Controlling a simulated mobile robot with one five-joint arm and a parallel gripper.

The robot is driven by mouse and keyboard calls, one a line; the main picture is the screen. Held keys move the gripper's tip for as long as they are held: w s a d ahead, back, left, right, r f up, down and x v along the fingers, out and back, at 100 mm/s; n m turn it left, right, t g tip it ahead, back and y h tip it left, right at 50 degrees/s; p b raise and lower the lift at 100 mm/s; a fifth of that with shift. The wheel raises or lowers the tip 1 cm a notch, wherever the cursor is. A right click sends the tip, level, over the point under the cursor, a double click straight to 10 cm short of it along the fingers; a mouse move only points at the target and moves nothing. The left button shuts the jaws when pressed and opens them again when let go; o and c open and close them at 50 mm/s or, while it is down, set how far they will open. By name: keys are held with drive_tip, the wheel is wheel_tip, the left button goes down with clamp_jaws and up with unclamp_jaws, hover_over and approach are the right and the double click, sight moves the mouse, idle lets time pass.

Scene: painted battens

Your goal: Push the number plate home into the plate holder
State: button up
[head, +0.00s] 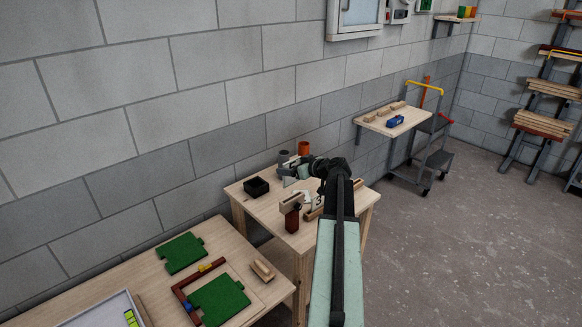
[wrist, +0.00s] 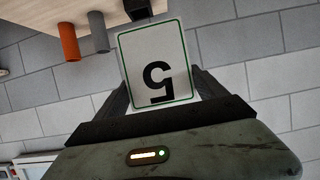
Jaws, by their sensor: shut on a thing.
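My gripper (wrist: 160,88) is shut on the number plate (wrist: 138,45), a white plate with a thin green border and a black 5 that reads upside down in the wrist view. The fingers grip it at its two sides. In the head view my gripper (head: 291,169) is over the small wooden table, and the held plate is too small and covered to make out clearly.
On the small table (head: 262,212) are a black open box (head: 257,188), a dark reddish block (head: 292,218), and an orange cylinder (head: 304,148) beside a grey one (head: 283,157) near the wall. A lower table (head: 232,254) with green mats (head: 219,299) stands at left front.

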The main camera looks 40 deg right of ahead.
sight(292, 181)
drive_tip(key=shift+f+b, duration=2.65)
drive_tip(key=shift+f, duration=0.15)
drive_tip(key=shift+f, duration=0.1)
drive_tip(key=shift+f+b, duration=0.35)
drive_tip(key=shift+b, duration=0.1)
drive_tip(key=shift+f+b, duration=2.4)
drive_tip(key=o, duration=1.3)
drive_tip(key=shift+s, duration=0.1)
drive_tip(key=shift+r, duration=0.1)
